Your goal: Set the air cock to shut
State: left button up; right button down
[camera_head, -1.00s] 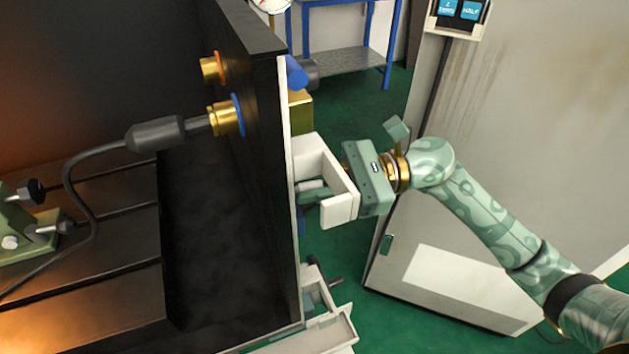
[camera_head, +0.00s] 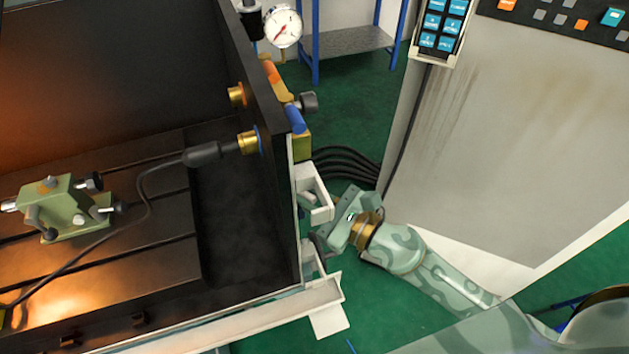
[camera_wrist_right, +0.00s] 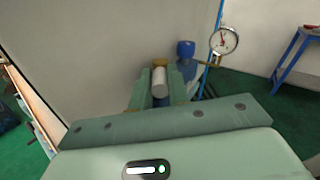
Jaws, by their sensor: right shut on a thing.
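My right gripper (camera_head: 312,193) is beside the outer face of the black machine wall (camera_head: 262,100), coming in from the lower right. In the right wrist view its jaws (camera_wrist_right: 160,90) are shut on a short pale cylinder (camera_wrist_right: 160,78), which looks like the air cock's handle. The cock's body is mostly hidden behind the jaws, so its setting cannot be read. A blue fitting (camera_wrist_right: 186,62) stands just behind and to the right. My left gripper is not in view.
A pressure gauge (camera_head: 283,26) stands farther back on the wall; it also shows in the wrist view (camera_wrist_right: 224,40). A blue cylinder (camera_head: 296,119) and grey knob (camera_head: 309,102) stick out nearby. Black hoses (camera_head: 345,165) run to the grey cabinet (camera_head: 500,150). Green floor (camera_head: 330,115) lies between.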

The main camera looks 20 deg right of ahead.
jog(key=shift+s+a+m+t+h+p, duration=0.2)
jog(key=shift+m+t+h+p, duration=0.3)
jog(key=shift+h, duration=0.25)
jog(key=shift+s+a+m+t+h+p, duration=0.15)
jog(key=shift+m+t+h+p, duration=0.25)
jog(key=shift+m+h+p, duration=0.3)
jog(key=shift+w, duration=0.1)
jog(key=c, duration=1.3)
grip_release()
jog(key=shift+c, duration=0.2)
jog(key=shift+f, duration=0.1)
